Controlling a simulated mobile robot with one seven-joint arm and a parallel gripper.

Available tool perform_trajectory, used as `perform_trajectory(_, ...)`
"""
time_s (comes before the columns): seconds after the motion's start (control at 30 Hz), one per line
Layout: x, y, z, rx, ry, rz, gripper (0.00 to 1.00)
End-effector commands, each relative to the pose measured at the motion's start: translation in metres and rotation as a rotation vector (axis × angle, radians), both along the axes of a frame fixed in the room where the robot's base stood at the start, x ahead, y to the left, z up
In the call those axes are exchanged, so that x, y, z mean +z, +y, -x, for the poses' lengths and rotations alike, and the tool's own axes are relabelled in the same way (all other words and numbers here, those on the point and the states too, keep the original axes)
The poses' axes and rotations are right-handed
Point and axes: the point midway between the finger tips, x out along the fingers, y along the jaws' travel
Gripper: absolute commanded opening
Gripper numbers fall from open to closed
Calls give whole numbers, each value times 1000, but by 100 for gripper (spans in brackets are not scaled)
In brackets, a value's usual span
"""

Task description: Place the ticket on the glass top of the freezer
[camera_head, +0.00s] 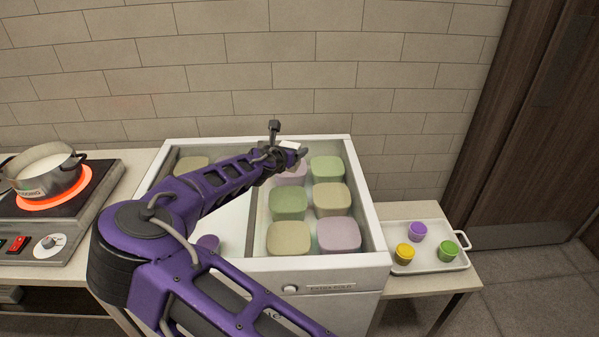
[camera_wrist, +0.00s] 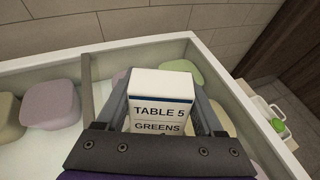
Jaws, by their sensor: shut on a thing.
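The ticket (camera_wrist: 160,105) is a small white block marked "TABLE 5 GREENS" with a dark blue stripe. My gripper (camera_wrist: 166,108) is shut on it, one finger at each side. In the head view, the ticket (camera_head: 290,145) is a small white patch at my gripper (camera_head: 284,152), over the back middle of the freezer. The freezer (camera_head: 345,271) is a white chest with several pastel green and pink tubs visible inside. A bar divides its top. The glass is hard to make out; my arm covers much of the left half.
A steaming pot (camera_head: 45,172) stands on a glowing hot plate (camera_head: 68,230) at left. A tray (camera_head: 425,267) with purple, yellow and green cups sits at right. A brick wall (camera_head: 300,70) stands behind.

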Motion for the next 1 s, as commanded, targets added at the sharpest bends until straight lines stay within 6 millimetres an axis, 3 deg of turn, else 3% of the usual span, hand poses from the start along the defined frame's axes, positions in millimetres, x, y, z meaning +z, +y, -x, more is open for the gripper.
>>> perform_trajectory(0.43, -58, 0, 0, 0, 0, 1, 13)
perform_trajectory(0.9, -67, 0, 0, 0, 0, 0, 13)
perform_trajectory(0.93, -66, 0, 0, 0, 0, -1, 75)
perform_trajectory(1.0, -66, 0, 0, 0, 0, -1, 88)
